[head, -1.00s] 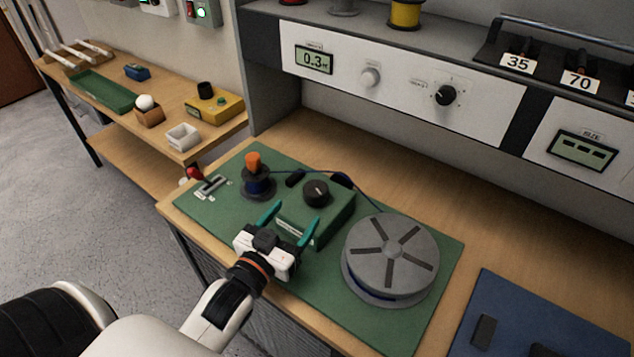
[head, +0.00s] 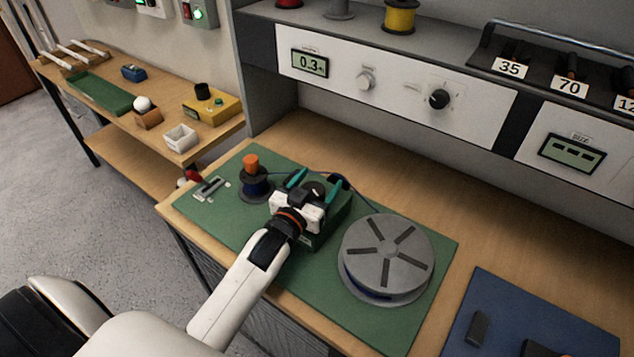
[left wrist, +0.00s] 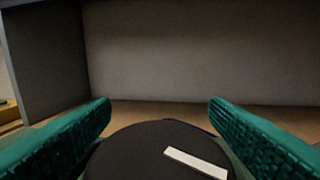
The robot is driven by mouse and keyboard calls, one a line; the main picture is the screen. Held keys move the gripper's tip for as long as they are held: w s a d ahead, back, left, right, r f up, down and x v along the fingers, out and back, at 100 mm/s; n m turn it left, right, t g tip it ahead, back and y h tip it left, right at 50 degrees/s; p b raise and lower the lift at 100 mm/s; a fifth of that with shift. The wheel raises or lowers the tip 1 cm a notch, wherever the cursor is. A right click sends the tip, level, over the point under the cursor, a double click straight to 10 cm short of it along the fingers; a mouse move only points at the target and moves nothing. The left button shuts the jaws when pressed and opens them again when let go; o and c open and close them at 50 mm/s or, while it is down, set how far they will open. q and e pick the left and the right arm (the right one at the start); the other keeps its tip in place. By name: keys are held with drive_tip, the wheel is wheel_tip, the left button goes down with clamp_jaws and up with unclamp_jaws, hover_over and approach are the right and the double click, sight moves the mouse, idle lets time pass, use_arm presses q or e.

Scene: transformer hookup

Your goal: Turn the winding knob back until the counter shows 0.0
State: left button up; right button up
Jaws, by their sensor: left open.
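My left gripper (head: 315,180) is open, its two teal fingers on either side of the black winding knob (head: 314,188) on the green box. In the left wrist view the knob (left wrist: 150,152) shows large and low between the fingers, with a white mark pointing to the lower right. A gap shows beside each finger. The gripper hides much of the knob and box in the head view. The counter (head: 310,63) on the white panel reads about 0.3; its last part is hard to read. My right gripper is not in view.
A grey slotted reel (head: 388,250) stands right of the box on the green mat (head: 406,326). An orange-topped spool (head: 254,178) stands to its left. A dark wire runs behind the box. A blue mat (head: 573,335) lies at the lower right.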

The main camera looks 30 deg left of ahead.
use_arm(q)
drive_tip(key=shift+c, duration=0.2)
drive_tip(key=c, duration=0.9)
drive_tip(key=shift+c, duration=0.2)
drive_tip(key=shift+a+n+y, duration=0.15)
drive_tip(key=shift+n+y, duration=0.65)
drive_tip(key=shift+y, duration=0.5)
drive_tip(key=o, duration=1)
drive_tip(key=shift+s, duration=0.15)
